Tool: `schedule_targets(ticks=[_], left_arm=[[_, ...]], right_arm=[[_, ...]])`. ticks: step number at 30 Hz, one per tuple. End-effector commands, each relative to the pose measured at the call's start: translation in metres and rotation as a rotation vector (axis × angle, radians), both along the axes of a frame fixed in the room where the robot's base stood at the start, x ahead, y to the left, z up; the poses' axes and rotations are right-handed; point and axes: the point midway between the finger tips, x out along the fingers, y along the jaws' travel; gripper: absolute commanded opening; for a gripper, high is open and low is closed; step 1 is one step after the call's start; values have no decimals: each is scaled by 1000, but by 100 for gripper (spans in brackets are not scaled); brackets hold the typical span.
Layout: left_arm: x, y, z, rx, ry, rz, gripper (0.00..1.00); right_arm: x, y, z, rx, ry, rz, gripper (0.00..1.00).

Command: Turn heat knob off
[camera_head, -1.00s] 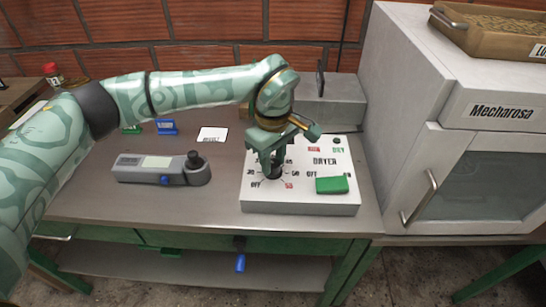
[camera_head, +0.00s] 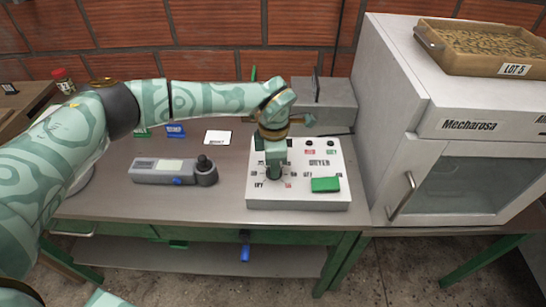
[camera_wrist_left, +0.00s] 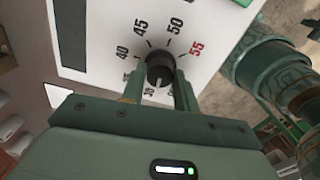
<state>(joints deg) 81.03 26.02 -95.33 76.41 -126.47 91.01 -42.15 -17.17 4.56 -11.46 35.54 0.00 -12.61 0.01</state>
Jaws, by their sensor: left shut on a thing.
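The white dryer control box (camera_head: 330,190) stands on the metal table, with a dial of printed numbers and an OFF mark at the dial's lower left. The black heat knob (camera_wrist_left: 159,70) sits in the middle of that dial in the left wrist view, a white line on its face toward the low numbers. My left gripper (camera_head: 274,176) reaches down over the knob in the head view, hiding most of it. Its two fingers (camera_wrist_left: 160,88) are shut on the knob, one at each side. A green rocker switch (camera_head: 325,184) is right of the dial. My right gripper is not in view.
A grey handheld meter (camera_head: 160,170) lies left of the box. A white card (camera_head: 217,137) lies behind it. A white Mecharosa cabinet (camera_head: 400,120) stands close on the right, with a tray of beans (camera_head: 480,47) on top.

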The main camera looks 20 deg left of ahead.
Motion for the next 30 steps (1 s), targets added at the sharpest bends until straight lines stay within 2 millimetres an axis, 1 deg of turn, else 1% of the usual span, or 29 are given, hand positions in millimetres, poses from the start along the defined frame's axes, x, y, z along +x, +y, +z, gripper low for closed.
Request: schedule_targets(ticks=[1, 15, 22, 30], left_arm=[[1, 0, 6, 0, -4, 42, 7], [1, 0, 4, -2, -4, 457, 7], [2, 0, 4, -2, -4, 593, 7], [2, 0, 2, -2, -4, 670, 7]], right_arm=[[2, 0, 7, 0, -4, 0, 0], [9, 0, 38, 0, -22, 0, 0], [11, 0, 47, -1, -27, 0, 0], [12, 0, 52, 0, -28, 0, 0]])
